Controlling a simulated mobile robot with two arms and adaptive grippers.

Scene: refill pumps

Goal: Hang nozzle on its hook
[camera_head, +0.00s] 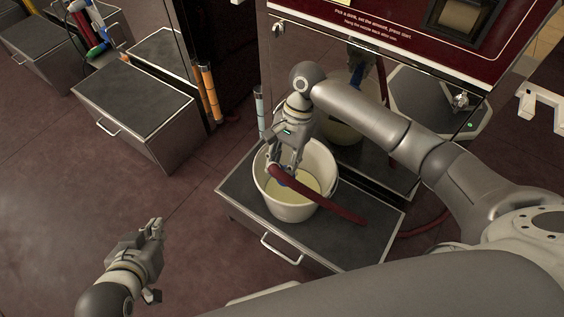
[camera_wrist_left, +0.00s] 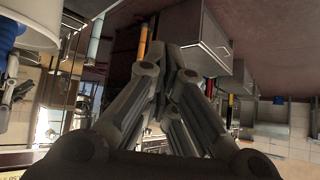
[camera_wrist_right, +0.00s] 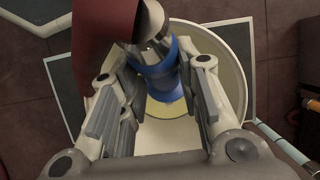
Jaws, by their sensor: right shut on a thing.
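The nozzle, with a blue collar (camera_wrist_right: 163,80) and a dark red hose (camera_wrist_right: 98,35), sits between the fingers of my right gripper (camera_wrist_right: 158,115), which is shut on it. In the head view my right gripper (camera_head: 284,165) holds it over the white bucket (camera_head: 284,208), its lower end hidden by the hose and bucket. A small metal fitting (camera_head: 461,101) on the machine's front at right may be the hook; its shape is too small to tell. My left gripper (camera_head: 155,229) is empty over the floor at lower left, its fingertips (camera_wrist_left: 178,48) together.
The bucket, with pale yellow liquid inside, stands on a dark-topped step (camera_head: 345,242) before the machine's reflective front. Another step box (camera_head: 135,105) stands at left, near orange posts (camera_head: 210,95). The floor (camera_head: 60,200) at left is clear. My right arm crosses before the machine.

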